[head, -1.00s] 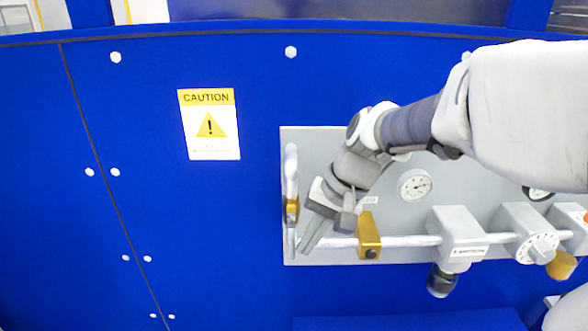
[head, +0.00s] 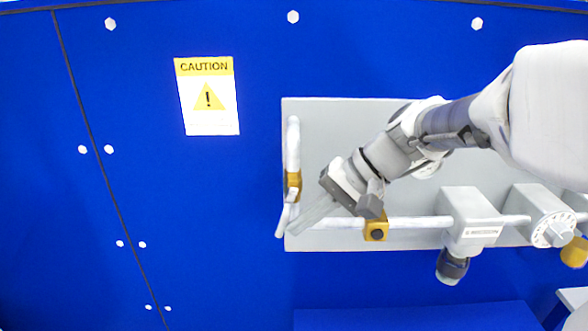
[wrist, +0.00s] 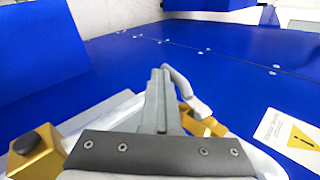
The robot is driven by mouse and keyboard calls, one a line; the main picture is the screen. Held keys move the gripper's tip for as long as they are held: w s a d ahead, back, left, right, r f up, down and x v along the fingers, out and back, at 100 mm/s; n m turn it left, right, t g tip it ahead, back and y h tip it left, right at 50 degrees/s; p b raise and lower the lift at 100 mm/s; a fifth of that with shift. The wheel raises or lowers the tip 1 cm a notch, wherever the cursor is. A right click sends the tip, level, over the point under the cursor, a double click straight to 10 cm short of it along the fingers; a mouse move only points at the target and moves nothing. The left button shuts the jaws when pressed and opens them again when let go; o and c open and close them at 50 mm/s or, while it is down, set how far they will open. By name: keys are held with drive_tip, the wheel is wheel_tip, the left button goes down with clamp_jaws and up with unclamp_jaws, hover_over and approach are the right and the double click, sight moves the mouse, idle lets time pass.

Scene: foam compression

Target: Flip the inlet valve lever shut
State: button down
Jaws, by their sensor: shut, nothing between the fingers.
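The inlet valve is a brass body (head: 293,182) on the white vertical pipe at the panel's left edge. Its pale lever (head: 285,212) slants down and slightly left from the body.
A second brass block (head: 376,231) sits on the horizontal pipe (head: 420,222) below my gripper. A grey box fitting (head: 468,212) and a dial (head: 552,231) stand further right. The blue wall left of the panel is clear apart from a caution sign (head: 208,108).

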drive_tip(key=a+y+b, duration=0.1)
drive_tip(key=y+b, duration=0.1)
drive_tip(key=a+y+b, duration=0.1)
drive_tip(key=y+b, duration=0.1)
drive_tip(key=b, duration=0.1)
drive_tip(key=y+b, duration=0.2)
drive_tip(key=b, duration=0.1)
drive_tip(key=shift+a+f, duration=0.4)
drive_tip(key=shift+w+a+r+y+b, duration=0.1)
drive_tip(key=shift+a+r+y+b, duration=0.1)
drive_tip(key=shift+y+b, duration=0.2)
drive_tip(key=shift+a+r+t+y+b, duration=0.3)
drive_tip(key=shift+a+r+y+b, duration=0.5)
drive_tip(key=shift+a+b, duration=0.25)
drive_tip(key=p, duration=0.2)
approach(286, 223)
drive_tip(key=d+r, duration=0.1)
drive_tip(key=d, duration=0.2)
drive_tip(key=d+r, duration=0.1)
drive_tip(key=d, duration=0.1)
drive_tip(key=shift+s+r, duration=0.3)
drive_tip(key=shift+s, duration=0.05)
